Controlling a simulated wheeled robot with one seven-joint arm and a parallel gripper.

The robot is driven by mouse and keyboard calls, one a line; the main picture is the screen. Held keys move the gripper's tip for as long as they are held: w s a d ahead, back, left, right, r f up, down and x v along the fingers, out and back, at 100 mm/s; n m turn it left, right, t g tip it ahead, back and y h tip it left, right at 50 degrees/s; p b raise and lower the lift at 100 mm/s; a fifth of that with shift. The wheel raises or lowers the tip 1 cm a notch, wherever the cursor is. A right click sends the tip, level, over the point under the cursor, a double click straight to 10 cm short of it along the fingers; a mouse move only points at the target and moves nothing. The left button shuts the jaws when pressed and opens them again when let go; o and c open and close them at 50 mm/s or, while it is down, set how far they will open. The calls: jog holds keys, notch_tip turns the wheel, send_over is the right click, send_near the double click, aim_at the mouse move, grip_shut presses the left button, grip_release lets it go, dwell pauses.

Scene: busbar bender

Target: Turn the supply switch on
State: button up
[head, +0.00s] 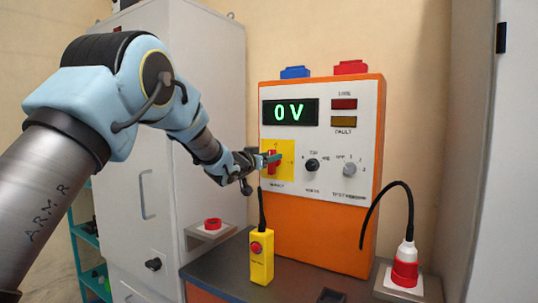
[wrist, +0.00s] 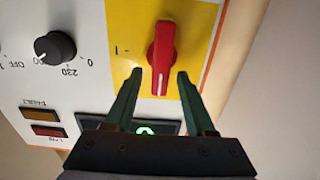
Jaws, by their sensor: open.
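The supply switch is a red rotary handle (head: 272,161) on a yellow plate (head: 286,170), at the left of the orange and white supply unit's panel. In the wrist view the red handle (wrist: 161,50) stands upright in the picture, its white line at the end towards the display. An "I" mark shows to its left on the yellow plate (wrist: 125,25). My gripper (wrist: 160,72) is open, with one finger on each side of the handle and visible gaps. In the head view my gripper (head: 262,161) is at the switch and partly covers it. The display (head: 290,112) reads 0 V.
Two more knobs, one black (head: 312,165) and one grey (head: 349,170), sit right of the switch. The red lamp (head: 344,104) and amber lamp (head: 343,122) look dark.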

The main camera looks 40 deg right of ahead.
grip_shut()
dwell(0.5)
